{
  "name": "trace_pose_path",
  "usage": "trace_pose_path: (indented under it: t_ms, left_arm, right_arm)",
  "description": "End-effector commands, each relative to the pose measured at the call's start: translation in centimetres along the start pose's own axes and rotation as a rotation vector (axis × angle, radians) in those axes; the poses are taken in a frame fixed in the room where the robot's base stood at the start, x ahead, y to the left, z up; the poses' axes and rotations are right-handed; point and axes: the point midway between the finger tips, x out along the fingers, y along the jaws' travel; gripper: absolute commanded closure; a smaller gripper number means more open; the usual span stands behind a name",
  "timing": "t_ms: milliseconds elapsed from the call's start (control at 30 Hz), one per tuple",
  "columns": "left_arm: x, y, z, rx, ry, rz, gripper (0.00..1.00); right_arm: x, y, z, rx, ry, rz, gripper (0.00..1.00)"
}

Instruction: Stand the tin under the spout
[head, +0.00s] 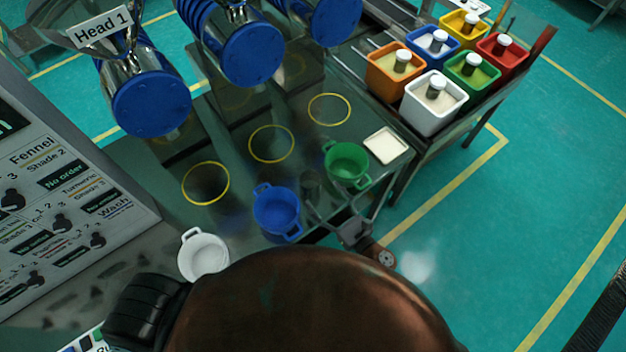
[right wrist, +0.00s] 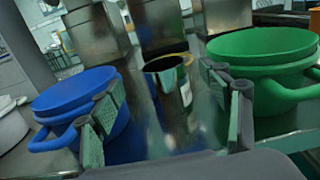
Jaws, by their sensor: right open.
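A dark metallic cylinder, which looks like the tin (head: 311,182), stands on the grey table between the blue pot and the green pot. In the right wrist view the tin (right wrist: 174,88) is upright, with an open top and a pale label on its side. My right gripper (head: 332,207) is open at the table's near side, its fingers spread on either side of the tin's line in the right wrist view (right wrist: 163,92). The tin appears to stand beyond the fingertips; contact cannot be told. Blue-capped heads (head: 250,53) hang over the table; their spouts are mostly hidden. My left gripper is out of view.
A blue pot (head: 276,210) and a green pot (head: 347,162) flank the tin closely. A white pot (head: 203,254) stands further left. Yellow rings (head: 271,144) mark clear table spots. A white square dish (head: 386,145) lies near the right edge; colored bins (head: 433,103) stand beyond.

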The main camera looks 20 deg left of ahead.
Motion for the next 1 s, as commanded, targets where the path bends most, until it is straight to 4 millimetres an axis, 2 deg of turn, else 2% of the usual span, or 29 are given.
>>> trace_pose_path:
  t_ms: [33, 200, 500, 800, 1000]
  left_arm:
    - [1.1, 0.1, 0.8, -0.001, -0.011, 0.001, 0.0]
    - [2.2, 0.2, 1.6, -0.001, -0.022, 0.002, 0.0]
    - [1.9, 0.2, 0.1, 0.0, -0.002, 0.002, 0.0]
    - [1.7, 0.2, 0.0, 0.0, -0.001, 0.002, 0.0]
    - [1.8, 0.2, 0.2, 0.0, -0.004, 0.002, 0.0]
  right_arm:
    - [0.0, 0.1, -1.3, 0.005, 0.003, 0.0, 0.3]
    - [0.1, 0.1, -2.8, 0.011, 0.007, 0.002, 0.3]
    - [3.0, 0.2, -2.6, 0.012, 0.005, 0.002, 0.3]
    - [7.0, 0.4, -2.7, 0.012, 0.006, 0.001, 0.3]
    - [7.8, 0.4, -2.8, 0.01, 0.007, -0.001, 0.3]
